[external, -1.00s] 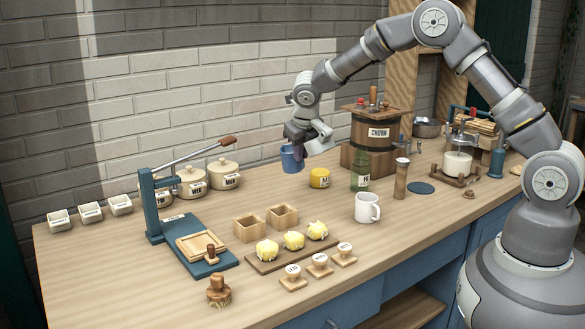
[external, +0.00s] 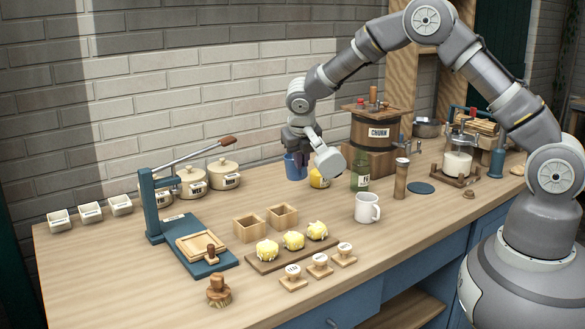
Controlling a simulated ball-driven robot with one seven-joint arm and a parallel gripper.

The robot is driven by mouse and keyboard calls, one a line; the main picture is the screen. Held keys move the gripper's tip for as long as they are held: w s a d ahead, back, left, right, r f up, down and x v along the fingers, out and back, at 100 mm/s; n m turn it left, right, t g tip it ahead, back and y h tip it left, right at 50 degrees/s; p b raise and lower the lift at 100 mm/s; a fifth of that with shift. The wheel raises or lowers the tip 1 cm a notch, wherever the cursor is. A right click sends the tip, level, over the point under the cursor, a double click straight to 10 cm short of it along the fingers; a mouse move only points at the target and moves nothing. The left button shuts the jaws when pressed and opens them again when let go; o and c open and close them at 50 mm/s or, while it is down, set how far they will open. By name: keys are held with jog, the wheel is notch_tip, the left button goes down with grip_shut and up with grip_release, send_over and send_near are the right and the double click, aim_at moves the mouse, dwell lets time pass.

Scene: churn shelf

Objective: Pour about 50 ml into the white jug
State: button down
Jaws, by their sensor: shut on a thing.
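The white jug (external: 367,209) stands upright on the wooden worktop, right of centre, with its handle to the right. My gripper (external: 299,153) is shut on a blue cup (external: 294,168) at the back middle of the worktop, left of and behind the white jug and well apart from it. The cup looks close to upright. Its contents are hidden, and I cannot tell whether its base touches the worktop.
A yellow pot (external: 317,180), partly hidden by my wrist, and a green bottle (external: 360,172) stand near the cup. The wooden churn (external: 372,145) is behind them. Yellow butter pats (external: 293,240) lie on a board front left.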

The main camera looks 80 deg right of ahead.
jog(key=s+a+m+g+p, duration=0.1)
jog(key=a+m+p, duration=0.1)
jog(key=a+m, duration=0.2)
jog(key=s+a+f+m+g+y+p, duration=0.1)
jog(key=s+a+m+p, duration=0.1)
jog(key=a+m, duration=0.3)
jog(key=s+a+f+m+g+y+p, duration=0.1)
jog(key=s+a+m+g+p, duration=0.1)
jog(key=a+m+p, duration=0.2)
jog(key=shift+a+m, duration=0.25)
jog(key=shift+m, duration=1.05)
jog(key=shift+s+d+t+y+b, duration=0.4)
jog(key=shift+s+d+t+y, duration=0.2)
jog(key=shift+s+d+t, duration=0.15)
jog(key=s+d+t+y+b, duration=0.3)
jog(key=s+d+b, duration=0.1)
jog(key=b, duration=0.2)
jog(key=shift+s+d+r+t+y, duration=0.25)
jog(key=shift+s+r+t+y, duration=0.05)
jog(key=shift+r+t, duration=0.05)
